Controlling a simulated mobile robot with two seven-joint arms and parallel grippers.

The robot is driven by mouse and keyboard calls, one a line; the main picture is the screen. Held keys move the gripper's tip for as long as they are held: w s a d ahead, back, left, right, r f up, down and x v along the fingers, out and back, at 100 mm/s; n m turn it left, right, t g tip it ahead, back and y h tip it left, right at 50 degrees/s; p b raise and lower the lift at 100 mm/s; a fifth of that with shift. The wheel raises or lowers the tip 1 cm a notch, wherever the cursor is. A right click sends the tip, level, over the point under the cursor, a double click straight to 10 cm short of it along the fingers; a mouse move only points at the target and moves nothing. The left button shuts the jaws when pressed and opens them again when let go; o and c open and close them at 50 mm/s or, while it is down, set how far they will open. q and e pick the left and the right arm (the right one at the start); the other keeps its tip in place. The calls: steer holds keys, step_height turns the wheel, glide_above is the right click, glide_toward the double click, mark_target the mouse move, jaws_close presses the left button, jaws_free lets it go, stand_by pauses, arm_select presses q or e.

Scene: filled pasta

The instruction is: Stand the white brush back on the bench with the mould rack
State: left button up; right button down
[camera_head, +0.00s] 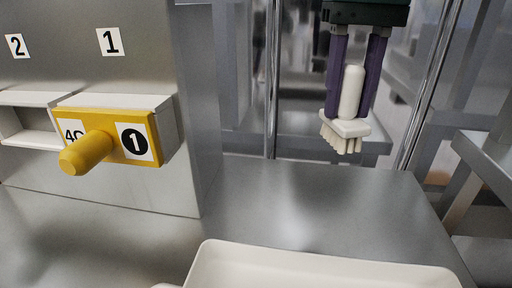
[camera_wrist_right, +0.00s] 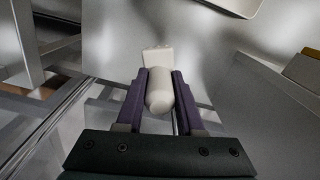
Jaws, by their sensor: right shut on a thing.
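The white brush (camera_head: 350,97) is upright with its bristles down in the head view, held by its handle between two purple fingers. My right gripper (camera_head: 356,108) is shut on it and holds it up near the far edge of the steel bench (camera_head: 310,200). In the right wrist view the brush (camera_wrist_right: 160,92) sits between the fingers of the right gripper (camera_wrist_right: 160,85). The mould rack (camera_head: 110,50) is a grey block at the left, with labels 1 and 2. A yellow mould (camera_head: 105,138) with a round handle sits in its slot 1. My left gripper is not in view.
A cream tray (camera_head: 320,268) lies on the bench at the front; its rim also shows in the right wrist view (camera_wrist_right: 238,6). Bench surface between rack and tray is bare. Glossy upright posts (camera_head: 425,85) stand behind the bench, and another steel surface (camera_head: 485,155) is at the right.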

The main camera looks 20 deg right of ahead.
step_height(320, 180, down, 13)
steer(key=b, duration=0.2)
steer(key=shift+b, duration=0.35)
steer(key=c, duration=0.5)
jaws_free()
steer(key=shift+f, duration=0.15)
steer(key=shift+c, duration=0.2)
step_height(320, 180, up, 12)
steer(key=p, duration=0.3)
steer(key=shift+r, duration=0.2)
